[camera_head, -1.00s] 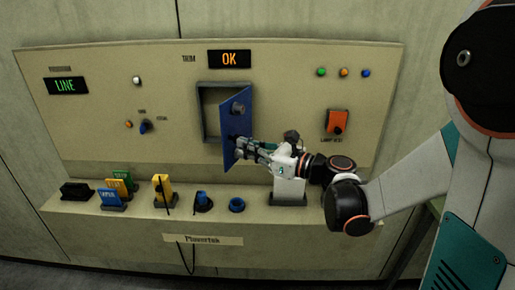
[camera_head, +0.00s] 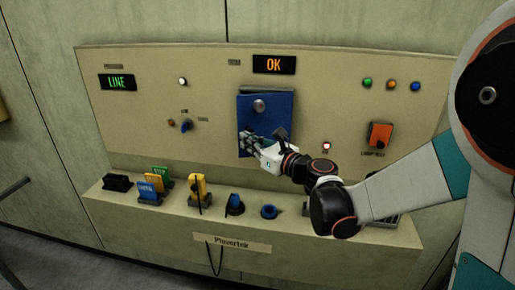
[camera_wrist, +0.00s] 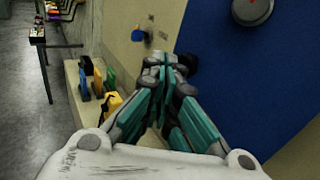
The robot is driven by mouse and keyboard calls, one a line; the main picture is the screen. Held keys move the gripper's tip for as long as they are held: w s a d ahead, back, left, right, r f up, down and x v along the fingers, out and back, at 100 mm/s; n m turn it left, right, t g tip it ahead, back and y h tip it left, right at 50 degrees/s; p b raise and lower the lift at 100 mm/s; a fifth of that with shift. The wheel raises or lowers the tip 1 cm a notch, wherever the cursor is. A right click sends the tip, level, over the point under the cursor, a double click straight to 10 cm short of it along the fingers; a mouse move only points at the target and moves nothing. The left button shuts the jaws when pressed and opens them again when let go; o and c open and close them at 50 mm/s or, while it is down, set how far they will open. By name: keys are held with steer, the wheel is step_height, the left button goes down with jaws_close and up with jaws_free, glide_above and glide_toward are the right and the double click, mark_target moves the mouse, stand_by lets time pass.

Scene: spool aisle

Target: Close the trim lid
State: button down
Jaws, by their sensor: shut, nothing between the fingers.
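The trim lid (camera_head: 274,115) is a blue panel with a round grey knob (camera_head: 259,106) near its top. In the head view it covers most of its opening in the beige panel, with a thin edge showing at the top and left. It also fills the right side of the wrist view (camera_wrist: 240,85). My gripper (camera_head: 250,139) is at the lid's lower left part, fingers together and empty. In the wrist view the fingertips (camera_wrist: 168,66) are close beside the lid's edge; whether they touch it is unclear.
The amber OK display (camera_head: 274,65) is above the lid. An orange switch (camera_head: 380,134) is to the right.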

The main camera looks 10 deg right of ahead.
steer(key=w+a+m+t+h, duration=0.1)
steer(key=w+h, duration=0.1)
steer(key=w, duration=0.4)
steer(key=shift+a, duration=0.4)
steer(key=shift+s, duration=0.15)
